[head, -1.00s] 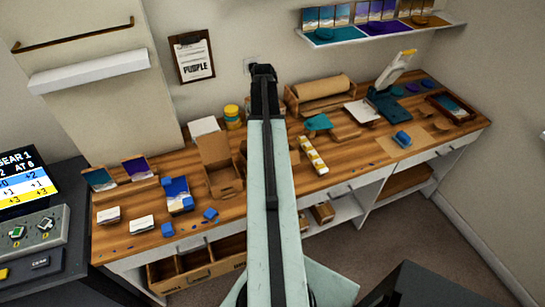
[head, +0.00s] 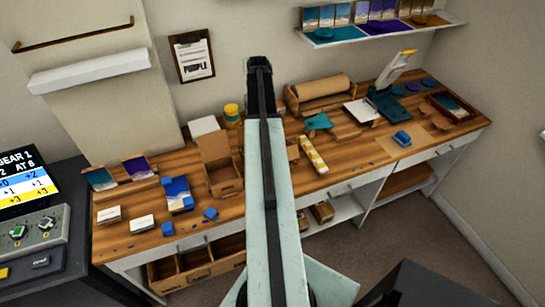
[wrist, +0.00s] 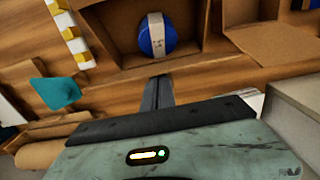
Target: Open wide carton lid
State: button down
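A brown cardboard carton (head: 226,185) stands open on the bench left of my arm, its lid raised at the back. A second carton (head: 293,153) is mostly hidden behind my arm. In the wrist view this carton (wrist: 113,50) is open at the top and holds a round blue item (wrist: 157,36) with a white band. The other carton's brown flap (wrist: 265,42) shows to its right. I cannot tell which carton is the wide one. My gripper (head: 259,62) is above the bench's back; its dark fingers (wrist: 158,92) look together and empty, apart from both cartons.
A white-and-yellow strip (head: 313,155) and a teal piece (head: 319,122) lie right of my arm. A brown paper roll (head: 319,93) lies behind them. A yellow-lidded jar (head: 232,114) stands near the wall. Blue blocks (head: 210,213) lie at the left front.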

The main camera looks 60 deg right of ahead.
jog(key=shift+w+d+f, duration=0.25)
jog(key=shift+w+d, duration=0.4)
jog(key=shift+w, duration=0.3)
jog(key=shift+w+d+f+b, duration=0.45)
jog(key=shift+w+d+b, duration=0.25)
jog(key=shift+w, duration=0.1)
jog(key=shift+r, duration=0.1)
notch_tip(320, 180, up, 9)
jog(key=p, duration=0.9)
jog(key=shift+a, duration=0.1)
